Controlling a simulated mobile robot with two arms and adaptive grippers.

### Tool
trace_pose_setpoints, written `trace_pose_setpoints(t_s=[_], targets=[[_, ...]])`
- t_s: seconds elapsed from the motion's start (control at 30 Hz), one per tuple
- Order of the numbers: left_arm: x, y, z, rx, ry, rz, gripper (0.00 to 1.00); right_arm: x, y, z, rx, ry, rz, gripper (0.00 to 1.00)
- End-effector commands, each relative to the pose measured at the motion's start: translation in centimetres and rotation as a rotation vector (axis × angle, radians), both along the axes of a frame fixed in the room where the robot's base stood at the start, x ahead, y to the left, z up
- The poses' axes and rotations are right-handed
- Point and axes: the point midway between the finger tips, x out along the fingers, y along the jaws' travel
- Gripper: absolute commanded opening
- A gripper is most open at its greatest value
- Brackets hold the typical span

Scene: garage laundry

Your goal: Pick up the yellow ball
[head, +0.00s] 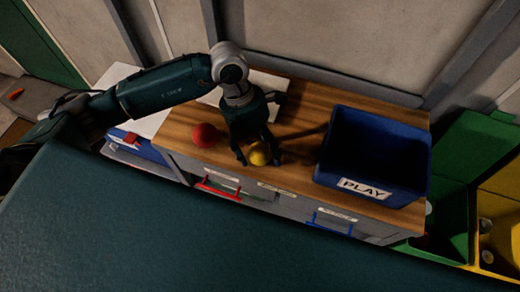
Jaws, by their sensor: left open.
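The yellow ball (259,154) rests on the wooden top of a low cabinet (295,178), near its front edge. My left gripper (258,159) points down over it, with its open fingers on either side of the ball. The fingers and palm hide part of the ball. I cannot tell whether the fingers touch it. My right gripper is not in view.
A red ball (204,135) lies just left of my left gripper. A blue bin labelled PLAY (342,187) stands on the right of the cabinet top. Green (450,210) and yellow bins (498,235) stand beyond the right end. A wall runs behind.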

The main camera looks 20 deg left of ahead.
Motion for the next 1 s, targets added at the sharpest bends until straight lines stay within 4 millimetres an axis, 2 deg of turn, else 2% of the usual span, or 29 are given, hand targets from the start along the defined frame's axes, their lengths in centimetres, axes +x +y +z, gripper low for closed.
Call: trace_pose_setpoints(t_s=[0.13, 0.17, 0.37, 0.4, 0.77, 0.87, 1.0], targets=[[0.0, 0.0, 0.0, 0.000, 0.000, 0.000, 0.69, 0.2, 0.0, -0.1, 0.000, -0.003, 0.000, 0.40], [0.0, 0.0, 0.0, 0.000, 0.000, 0.000, 0.65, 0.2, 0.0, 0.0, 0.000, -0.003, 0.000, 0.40], [0.0, 0.0, 0.0, 0.000, 0.000, 0.000, 0.25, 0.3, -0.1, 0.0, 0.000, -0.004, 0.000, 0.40], [0.0, 0.0, 0.0, 0.000, 0.000, 0.000, 0.23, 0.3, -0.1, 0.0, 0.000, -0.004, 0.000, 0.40], [0.1, 0.0, 0.5, 0.000, -0.001, 0.001, 0.23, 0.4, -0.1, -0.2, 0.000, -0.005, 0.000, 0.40], [0.1, 0.0, 1.3, -0.001, -0.004, 0.000, 0.23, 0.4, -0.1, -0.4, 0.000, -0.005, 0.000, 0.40], [0.2, 0.0, 3.7, -0.001, -0.007, -0.002, 0.23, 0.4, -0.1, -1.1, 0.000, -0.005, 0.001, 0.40]])
